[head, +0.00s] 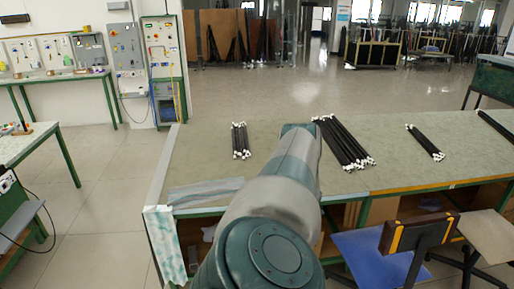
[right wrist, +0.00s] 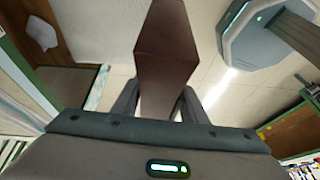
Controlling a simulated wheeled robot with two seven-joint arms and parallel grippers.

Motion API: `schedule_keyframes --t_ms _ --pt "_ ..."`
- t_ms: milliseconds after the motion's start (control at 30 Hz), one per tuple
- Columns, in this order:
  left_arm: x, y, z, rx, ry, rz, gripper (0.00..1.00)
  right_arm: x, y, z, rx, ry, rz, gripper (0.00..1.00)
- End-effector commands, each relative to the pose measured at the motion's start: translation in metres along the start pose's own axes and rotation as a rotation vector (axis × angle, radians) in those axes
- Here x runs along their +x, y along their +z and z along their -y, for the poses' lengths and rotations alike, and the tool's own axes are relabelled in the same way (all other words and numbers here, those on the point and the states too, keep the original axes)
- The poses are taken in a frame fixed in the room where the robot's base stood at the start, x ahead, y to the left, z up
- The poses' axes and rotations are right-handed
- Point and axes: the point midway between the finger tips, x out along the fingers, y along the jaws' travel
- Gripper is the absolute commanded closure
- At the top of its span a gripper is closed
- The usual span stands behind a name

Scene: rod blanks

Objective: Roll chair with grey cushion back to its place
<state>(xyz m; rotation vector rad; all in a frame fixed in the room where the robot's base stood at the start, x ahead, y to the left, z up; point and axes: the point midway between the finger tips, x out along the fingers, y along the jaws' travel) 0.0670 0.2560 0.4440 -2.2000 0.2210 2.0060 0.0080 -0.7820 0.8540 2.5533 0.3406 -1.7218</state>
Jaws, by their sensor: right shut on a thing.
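In the head view a chair with a grey seat cushion (head: 490,234) stands at the lower right, by the table's front edge. A blue seat (head: 378,258) is to its left, partly hidden by my arm. A brown backrest (head: 420,233) on a dark post stands between the two seats; I cannot tell which seat it belongs to. In the right wrist view my right gripper (right wrist: 160,98) is shut on a brown bar (right wrist: 168,45) that looks like a chair backrest. Which chair it is part of is hidden. My left gripper is not in view.
A long table (head: 220,150) with green legs spans the middle. Bundles of black rods (head: 342,143) with white ends lie on it. A workbench (head: 40,136) stands at the left, with open tiled floor (head: 110,200) between it and the table.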

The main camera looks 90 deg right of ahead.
Motion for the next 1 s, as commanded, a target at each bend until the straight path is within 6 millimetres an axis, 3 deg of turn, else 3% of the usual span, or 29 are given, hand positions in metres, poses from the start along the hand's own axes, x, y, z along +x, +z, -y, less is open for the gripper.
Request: schedule_keyframes --t_ms 300,667,700,767,1000 --pt "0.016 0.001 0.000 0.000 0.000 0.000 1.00 -0.010 0.027 -0.017 0.000 0.005 0.006 1.00" --pt "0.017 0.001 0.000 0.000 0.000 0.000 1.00 -0.014 0.030 -0.019 -0.002 0.003 0.005 1.00" --pt "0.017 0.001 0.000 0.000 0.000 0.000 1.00 -0.014 0.030 -0.019 -0.002 0.003 0.005 0.56" --pt "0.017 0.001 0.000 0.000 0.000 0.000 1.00 -0.014 0.030 -0.019 -0.002 0.002 0.004 0.42" --pt "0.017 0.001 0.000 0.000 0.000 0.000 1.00 -0.014 0.029 -0.018 -0.001 0.001 0.002 0.39"
